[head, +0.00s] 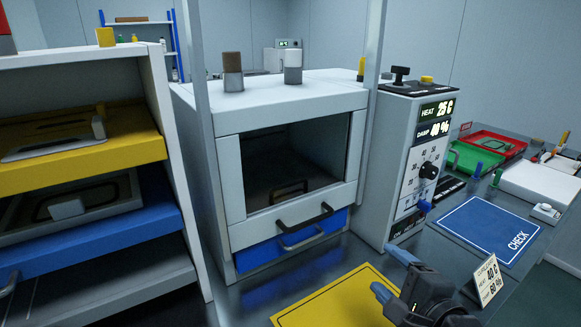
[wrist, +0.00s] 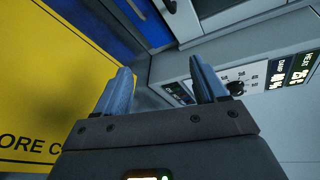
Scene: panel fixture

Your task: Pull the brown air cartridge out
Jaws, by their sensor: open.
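The brown air cartridge (head: 232,63) stands upright on top of the white chamber (head: 290,93), towards its left side. It has a brown upper part and a grey lower part. A white-topped cartridge (head: 293,66) stands to its right. My gripper (head: 391,274) is low at the front right, over the bench between the yellow mat and the blue mat, far from the brown cartridge. Its blue fingers are apart and hold nothing. The wrist view shows the open fingers (wrist: 160,66) with empty space between them; the brown cartridge is out of that view.
The control box (head: 416,165) with knobs and displays stands right of the chamber. A yellow mat (head: 335,302) and blue CHECK mat (head: 487,230) lie on the bench. A small sign (head: 487,281) stands beside my gripper. A grey post (head: 202,150) rises before the chamber's left side.

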